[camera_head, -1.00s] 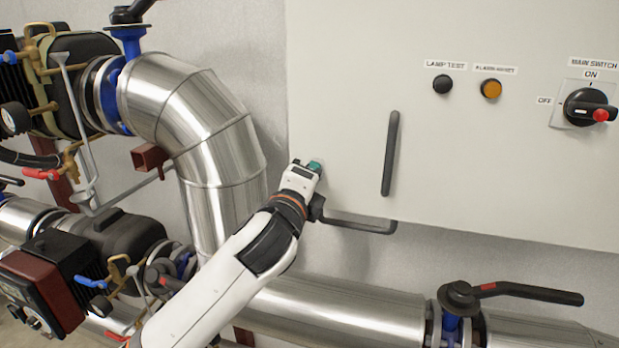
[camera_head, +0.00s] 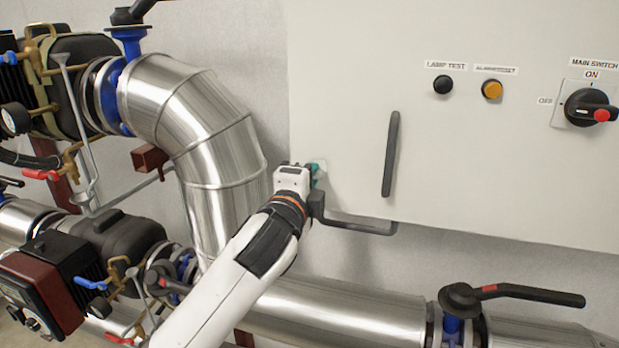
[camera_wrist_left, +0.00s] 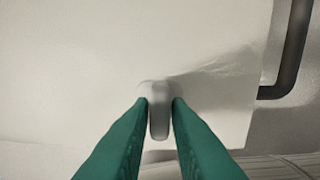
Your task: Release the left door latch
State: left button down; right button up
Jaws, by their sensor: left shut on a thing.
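The pale cabinet door (camera_head: 450,170) fills the right half of the head view. My left gripper (camera_head: 316,170) is at its lower left edge, with teal fingertips partly hidden by the gripper body. In the left wrist view the green fingers (camera_wrist_left: 159,102) are shut on a small, rounded grey latch (camera_wrist_left: 159,122), one finger on each side. The latch stands out from the pale panel (camera_wrist_left: 120,40). In the head view it is mostly hidden by the gripper. My right gripper is not in view.
A dark vertical handle (camera_head: 391,153) is on the door, right of the gripper. A dark bent bar (camera_head: 358,226) runs close below. Black and orange buttons and the main switch (camera_head: 590,107) are farther right. A large silver pipe (camera_head: 205,130) stands close on the left.

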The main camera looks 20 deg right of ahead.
pick_arm(q)
jog(key=c, duration=1.5)
grip_release()
jog(key=shift+o, duration=0.2)
jog(key=b+v, duration=0.4)
jog(key=v, duration=0.8)
jog(key=shift+w+f, duration=0.1)
